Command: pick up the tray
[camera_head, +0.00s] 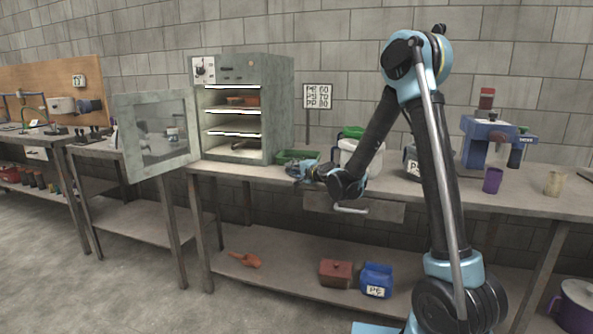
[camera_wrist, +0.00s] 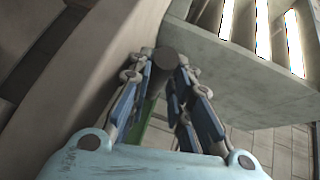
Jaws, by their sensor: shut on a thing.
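A green tray (camera_head: 286,156) sits on the workbench just right of the oven in the head view. My gripper (camera_head: 296,170) is at its front edge and hides part of it. In the wrist view my gripper (camera_wrist: 166,68) is shut, its fingers close on either side of a dark rounded piece (camera_wrist: 168,58). A narrow green strip of the tray (camera_wrist: 141,130) shows between the fingers. I cannot tell from the pictures whether the tray is clear of the bench. Its contents are hidden.
The oven (camera_head: 280,100) stands left of the tray with its door (camera_head: 128,125) open and an orange item (camera_head: 242,100) on a shelf. A white container (camera_head: 350,158) stands right of the tray. A purple cup (camera_head: 492,180) is farther right.

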